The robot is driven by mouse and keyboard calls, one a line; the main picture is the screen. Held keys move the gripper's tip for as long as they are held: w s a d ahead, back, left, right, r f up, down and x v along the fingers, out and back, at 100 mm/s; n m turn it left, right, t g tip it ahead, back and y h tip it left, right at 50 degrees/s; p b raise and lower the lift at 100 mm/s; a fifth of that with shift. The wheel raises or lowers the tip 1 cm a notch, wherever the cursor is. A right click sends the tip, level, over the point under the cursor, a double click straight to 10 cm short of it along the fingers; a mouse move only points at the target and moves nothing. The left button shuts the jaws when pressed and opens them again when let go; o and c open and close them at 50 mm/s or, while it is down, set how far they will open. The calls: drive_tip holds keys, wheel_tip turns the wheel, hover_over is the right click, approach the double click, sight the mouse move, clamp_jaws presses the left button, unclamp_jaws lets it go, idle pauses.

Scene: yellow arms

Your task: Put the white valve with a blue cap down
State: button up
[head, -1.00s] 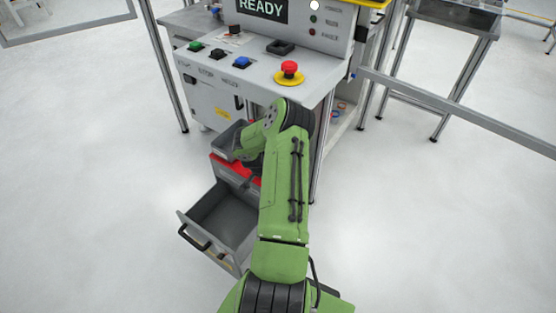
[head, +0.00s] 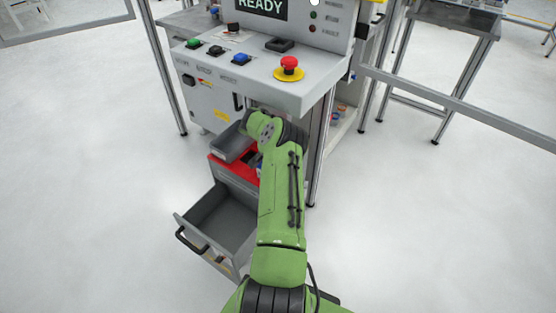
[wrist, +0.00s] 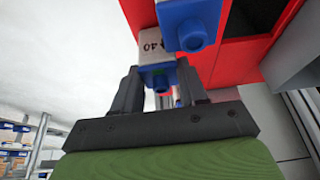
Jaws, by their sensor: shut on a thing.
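In the wrist view, a white valve with a blue cap (wrist: 157,77) sits between the two fingers of my gripper (wrist: 162,84). My gripper is shut on it. The valve's white side carries the marking "40". A second blue-capped white part (wrist: 188,32) shows just above and to the right, in front of a red surface. In the head view my green arm hides the gripper and most of what it holds, close to the red top (head: 222,169) of the drawer cabinet. Whether the held valve touches any surface cannot be told.
A grey open bin (head: 232,143) stands at the back of the red top. A drawer (head: 222,222) below is pulled out and looks empty. The control console (head: 250,85) with a red emergency button (head: 289,67) overhangs behind. Bare floor lies on both sides.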

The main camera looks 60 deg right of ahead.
drive_tip(key=shift+f, duration=0.2)
drive_tip(key=o, duration=1.1)
